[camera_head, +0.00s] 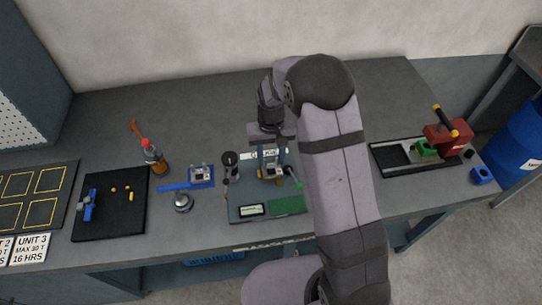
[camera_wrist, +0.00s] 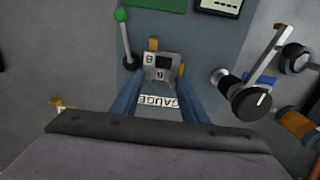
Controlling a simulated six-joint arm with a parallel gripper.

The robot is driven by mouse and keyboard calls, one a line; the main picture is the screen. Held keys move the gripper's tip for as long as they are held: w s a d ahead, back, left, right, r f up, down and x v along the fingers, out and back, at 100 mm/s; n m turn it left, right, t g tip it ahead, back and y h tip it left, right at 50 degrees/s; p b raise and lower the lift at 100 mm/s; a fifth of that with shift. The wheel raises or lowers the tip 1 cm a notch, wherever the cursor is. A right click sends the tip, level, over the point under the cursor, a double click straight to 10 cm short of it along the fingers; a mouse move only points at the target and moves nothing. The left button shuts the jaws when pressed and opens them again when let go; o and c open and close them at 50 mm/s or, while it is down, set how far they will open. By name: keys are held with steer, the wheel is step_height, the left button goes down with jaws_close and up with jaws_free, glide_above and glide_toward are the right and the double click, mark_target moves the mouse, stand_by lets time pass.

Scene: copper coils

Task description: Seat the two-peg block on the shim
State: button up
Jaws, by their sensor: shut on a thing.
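My gripper (camera_head: 270,160) points down over the gauge station. In the wrist view its two blue fingers (camera_wrist: 162,88) close on the sides of a small grey block (camera_wrist: 163,65) with white labels and a dark square face. This may be the two-peg block; pegs on it cannot be made out. The block also shows small between the fingers in the head view (camera_head: 270,173). Yellow pieces (camera_wrist: 153,44) sit beside it. Whether it touches the station below cannot be told. A shim cannot be made out for sure.
The gauge station (camera_head: 238,197) has a green-knobbed lever (camera_head: 297,183) close right of my gripper and a black knobbed post (camera_head: 230,157) at left. A blue fixture (camera_head: 203,176), a bottle (camera_head: 153,158) and a black tray (camera_head: 110,222) stand left. A red press (camera_head: 448,138) stands right.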

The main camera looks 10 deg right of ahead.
steer(key=shift+f+b, duration=0.4)
steer(key=shift+f, duration=0.35)
stand_by(0.8)
steer(key=o, duration=1.7)
steer(key=shift+r, duration=0.1)
step_height(320, 180, up, 7)
steer(key=p, duration=0.5)
steer(key=shift+p, duration=0.3)
stand_by(0.5)
